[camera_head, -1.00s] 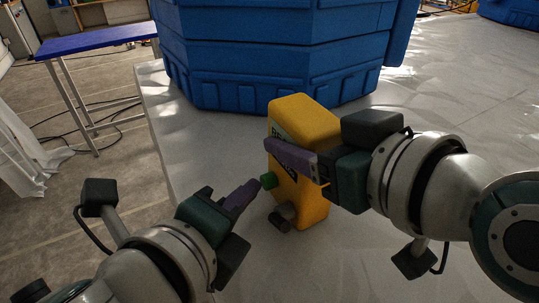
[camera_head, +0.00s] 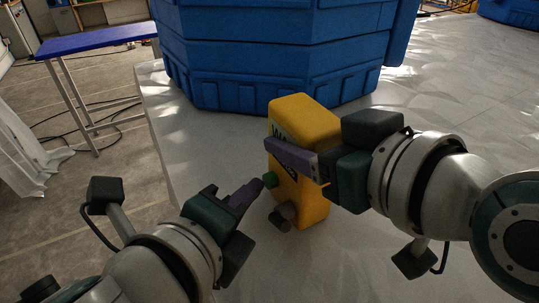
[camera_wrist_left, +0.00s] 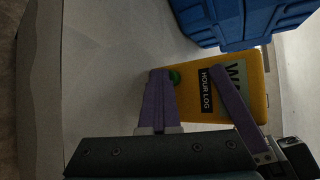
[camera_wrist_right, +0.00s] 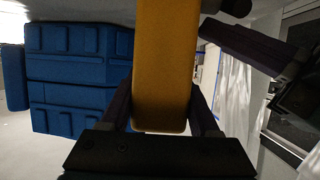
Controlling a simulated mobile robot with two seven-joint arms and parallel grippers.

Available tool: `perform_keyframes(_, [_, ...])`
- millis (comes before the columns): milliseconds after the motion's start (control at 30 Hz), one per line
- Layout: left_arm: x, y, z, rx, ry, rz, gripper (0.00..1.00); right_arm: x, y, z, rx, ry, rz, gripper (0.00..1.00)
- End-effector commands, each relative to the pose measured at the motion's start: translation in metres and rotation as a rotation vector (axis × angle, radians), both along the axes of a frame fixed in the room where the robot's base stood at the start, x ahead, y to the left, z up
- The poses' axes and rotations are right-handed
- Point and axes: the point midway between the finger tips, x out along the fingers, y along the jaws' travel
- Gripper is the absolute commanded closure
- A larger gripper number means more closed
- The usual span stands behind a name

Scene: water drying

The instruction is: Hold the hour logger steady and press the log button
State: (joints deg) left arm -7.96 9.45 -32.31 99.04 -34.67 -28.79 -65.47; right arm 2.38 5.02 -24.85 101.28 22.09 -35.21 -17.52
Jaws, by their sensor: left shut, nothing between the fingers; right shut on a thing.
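The hour logger is a yellow box (camera_head: 313,205) standing upright on the white table, with a green button (camera_head: 270,180) and a dark round knob (camera_head: 282,216) on its left-facing side. Its "HOUR LOG" label (camera_wrist_left: 206,92) and a pale panel show in the left wrist view. My right gripper (camera_head: 292,158) is shut on the logger's upper part; the yellow body (camera_wrist_right: 163,75) fills the space between its fingers in the right wrist view. My left gripper (camera_head: 257,186) is shut and empty, its purple fingertips at or just beside the green button. I cannot tell whether they touch.
A large blue container (camera_head: 275,60) stands behind the logger. A blue-topped bench (camera_head: 95,40) stands on the floor beyond the table's left edge.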

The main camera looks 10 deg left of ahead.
Motion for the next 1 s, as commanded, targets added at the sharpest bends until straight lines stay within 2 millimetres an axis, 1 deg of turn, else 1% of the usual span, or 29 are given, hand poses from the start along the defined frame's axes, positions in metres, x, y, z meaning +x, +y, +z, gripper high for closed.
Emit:
perform_keyframes(300, [-0.01,0.012,0.001,-0.001,-0.001,-0.001,1.0,-0.001,0.001,0.0,0.001,0.002,0.001,1.0])
perform_keyframes(667, [-0.011,0.015,0.0,-0.001,0.0,-0.001,1.0,0.0,0.0,0.0,0.0,0.002,0.001,1.0])
perform_keyframes(1000, [-0.031,0.041,0.0,0.002,0.002,0.0,1.0,0.0,0.0,0.0,0.0,0.002,0.001,1.0])
